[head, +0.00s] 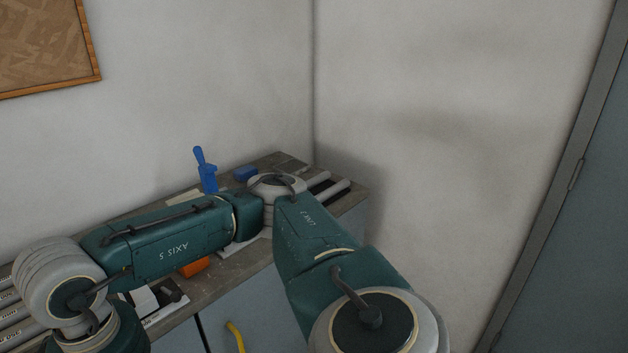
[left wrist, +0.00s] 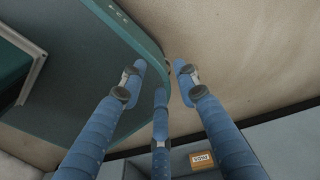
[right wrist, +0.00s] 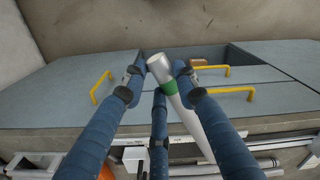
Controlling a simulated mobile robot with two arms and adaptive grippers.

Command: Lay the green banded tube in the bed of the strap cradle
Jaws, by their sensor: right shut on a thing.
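The green banded tube (right wrist: 190,112) is a pale grey tube with a green band near its end. It shows in the right wrist view, running from the fingertips toward the lower right. My right gripper (right wrist: 160,70) is shut on it near the band, with the cabinet front and bench edge behind. In the head view my right arm crosses the bench, and I cannot make out its gripper or the tube there. My left gripper (left wrist: 160,70) is open with nothing between its blue fingers. I cannot pick out the strap cradle for sure in any view.
The bench (head: 228,286) carries a blue clamp-like tool (head: 206,172), a blue block (head: 245,173), an orange piece (head: 195,267) and pale tubes (head: 335,190) at the far right end. Yellow handles (right wrist: 101,86) stick out from the cabinet doors. A small brown box (right wrist: 208,63) lies beyond.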

